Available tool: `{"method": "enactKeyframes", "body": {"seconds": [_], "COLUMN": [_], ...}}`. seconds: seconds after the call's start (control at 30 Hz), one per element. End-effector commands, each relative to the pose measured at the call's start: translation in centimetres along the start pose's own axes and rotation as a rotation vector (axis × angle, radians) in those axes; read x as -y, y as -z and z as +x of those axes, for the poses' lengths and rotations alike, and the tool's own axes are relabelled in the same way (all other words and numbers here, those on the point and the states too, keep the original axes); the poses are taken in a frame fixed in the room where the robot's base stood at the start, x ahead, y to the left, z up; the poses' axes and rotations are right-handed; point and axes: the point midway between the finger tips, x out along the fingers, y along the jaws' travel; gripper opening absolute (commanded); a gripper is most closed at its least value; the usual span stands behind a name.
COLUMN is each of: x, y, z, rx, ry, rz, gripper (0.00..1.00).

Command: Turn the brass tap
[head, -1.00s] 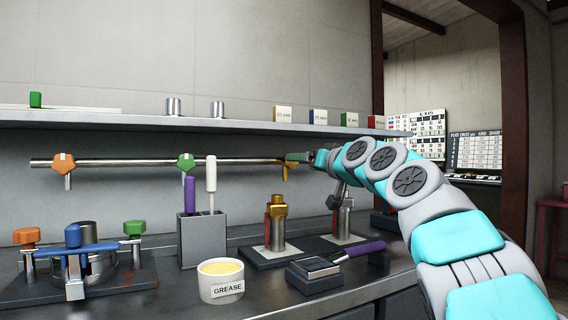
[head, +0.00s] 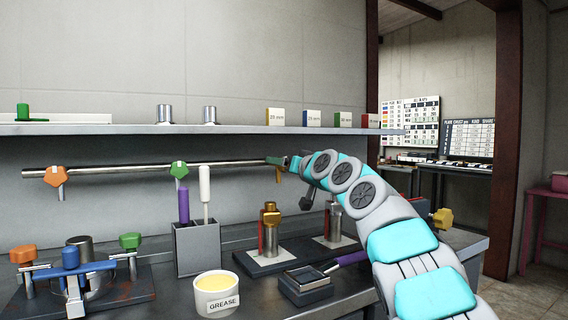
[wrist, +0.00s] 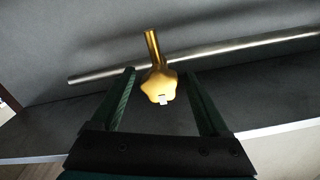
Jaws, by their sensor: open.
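The brass tap is on the pipe along the back wall; its gold star-shaped knob and short stem show in the wrist view (wrist: 158,84). In the head view only a small gold part of the tap (head: 279,175) shows below my gripper (head: 275,160). In the wrist view the two dark fingers of my gripper (wrist: 160,76) are apart, one on each side of the knob. Whether either finger touches it I cannot tell.
Orange (head: 55,177) and green (head: 179,170) taps sit on the same steel pipe (head: 110,169). A shelf (head: 225,130) runs just above it. Below, the bench holds a grease tub (head: 216,293), a grey holder (head: 197,247) and a brass-topped fitting (head: 271,217).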

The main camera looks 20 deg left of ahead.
Motion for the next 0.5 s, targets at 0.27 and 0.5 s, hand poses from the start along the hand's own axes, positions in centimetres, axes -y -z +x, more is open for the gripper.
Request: {"method": "enactKeyframes", "body": {"seconds": [0.27, 0.5], "x": [-0.01, -0.01], "y": [-0.02, -0.01], "z": [-0.01, -0.02], "rx": [0.000, 0.000], "ry": [0.000, 0.000], "rz": [0.000, 0.000], "gripper": [0.58, 0.31]}}
